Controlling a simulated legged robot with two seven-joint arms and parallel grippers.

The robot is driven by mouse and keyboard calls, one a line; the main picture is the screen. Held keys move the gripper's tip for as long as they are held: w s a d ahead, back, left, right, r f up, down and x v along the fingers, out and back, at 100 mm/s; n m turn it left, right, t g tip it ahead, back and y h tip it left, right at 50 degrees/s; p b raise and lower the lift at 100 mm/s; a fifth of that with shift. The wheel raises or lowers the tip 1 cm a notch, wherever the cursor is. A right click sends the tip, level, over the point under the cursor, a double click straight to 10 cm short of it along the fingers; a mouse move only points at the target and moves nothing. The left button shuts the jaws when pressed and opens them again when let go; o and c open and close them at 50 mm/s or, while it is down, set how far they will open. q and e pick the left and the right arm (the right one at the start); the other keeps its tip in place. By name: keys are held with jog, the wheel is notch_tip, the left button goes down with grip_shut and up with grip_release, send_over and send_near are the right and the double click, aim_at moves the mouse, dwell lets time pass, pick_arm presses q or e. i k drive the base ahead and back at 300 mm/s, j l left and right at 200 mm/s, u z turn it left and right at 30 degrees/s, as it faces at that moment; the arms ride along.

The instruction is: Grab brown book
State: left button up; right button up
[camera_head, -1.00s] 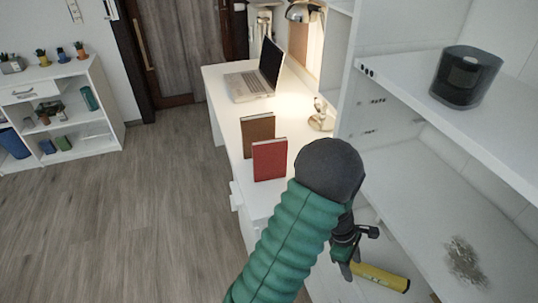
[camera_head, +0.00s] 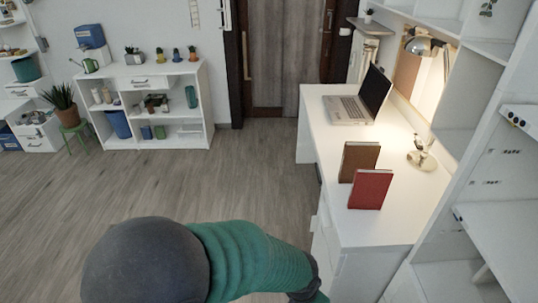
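The brown book (camera_head: 358,159) stands upright on the white desk (camera_head: 330,232), behind and slightly left of a red book (camera_head: 370,190). The red book overlaps its lower right corner. One of my arms, with a green sleeve and dark joint, crosses the bottom middle of the view, in front of the desk's near end and well short of the books. The hand of that arm runs out of the frame at the bottom, so no gripper fingers show. My other gripper does not show.
An open laptop (camera_head: 350,108) and a lit desk lamp (camera_head: 422,155) stand on the desk. White shelving (camera_head: 500,200) rises close on the right. A low white cabinet (camera_head: 160,80) with small plants is at the back left. The wooden floor left of the desk is clear.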

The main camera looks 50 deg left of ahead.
aim_at(356, 154)
jog(key=i+l+u, duration=0.1)
jog(key=u, duration=0.25)
jog(key=l+u, duration=0.45)
jog(key=u, duration=0.25)
jog(key=i+l, duration=0.05)
